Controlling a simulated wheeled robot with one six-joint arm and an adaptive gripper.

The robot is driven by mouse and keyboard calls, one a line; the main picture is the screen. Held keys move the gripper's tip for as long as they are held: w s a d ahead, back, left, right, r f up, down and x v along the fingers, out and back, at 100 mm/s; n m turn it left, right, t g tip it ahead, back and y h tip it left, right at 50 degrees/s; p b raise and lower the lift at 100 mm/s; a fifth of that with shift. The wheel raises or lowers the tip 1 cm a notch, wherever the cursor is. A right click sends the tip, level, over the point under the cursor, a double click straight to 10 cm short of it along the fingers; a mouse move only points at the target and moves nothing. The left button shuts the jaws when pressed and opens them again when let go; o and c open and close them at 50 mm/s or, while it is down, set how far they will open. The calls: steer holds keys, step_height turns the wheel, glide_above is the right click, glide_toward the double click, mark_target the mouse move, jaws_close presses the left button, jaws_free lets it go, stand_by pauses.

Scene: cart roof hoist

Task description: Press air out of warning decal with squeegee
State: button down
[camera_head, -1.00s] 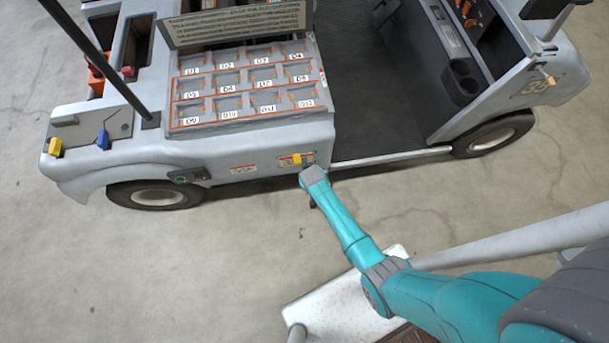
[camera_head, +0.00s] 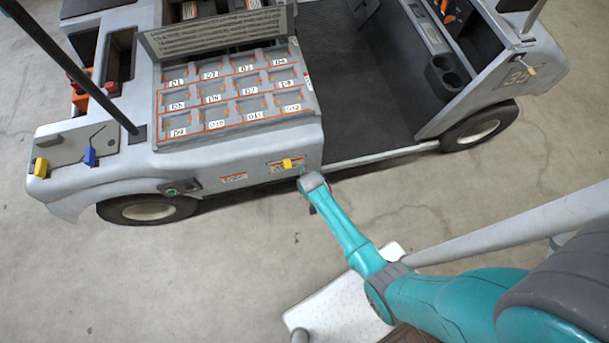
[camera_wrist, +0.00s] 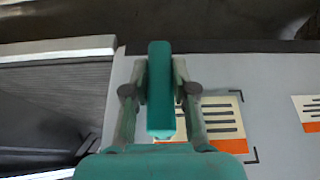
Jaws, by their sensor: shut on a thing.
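The warning decal (camera_head: 276,169) is on the cart's grey side panel, near its right end. In the wrist view the decal (camera_wrist: 225,123) is cream with dark lines and an orange band, its left part hidden behind my gripper. My gripper (camera_wrist: 160,75) is shut on a teal bar, which I take for the squeegee (camera_wrist: 160,92). The bar stands over the decal's left part there; I cannot tell whether it touches.
A second decal (camera_head: 233,178) is further left on the panel, also at the right of the wrist view (camera_wrist: 310,112). Above is a tray of labelled compartments (camera_head: 240,105). The cart's open footwell (camera_head: 350,90) lies to the right.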

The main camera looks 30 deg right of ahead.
steer(key=s, duration=0.1)
steer(key=s+a, duration=0.1)
steer(key=s, duration=0.3)
steer(key=shift+s+a, duration=0.25)
steer(key=shift+a, duration=0.15)
stand_by(0.4)
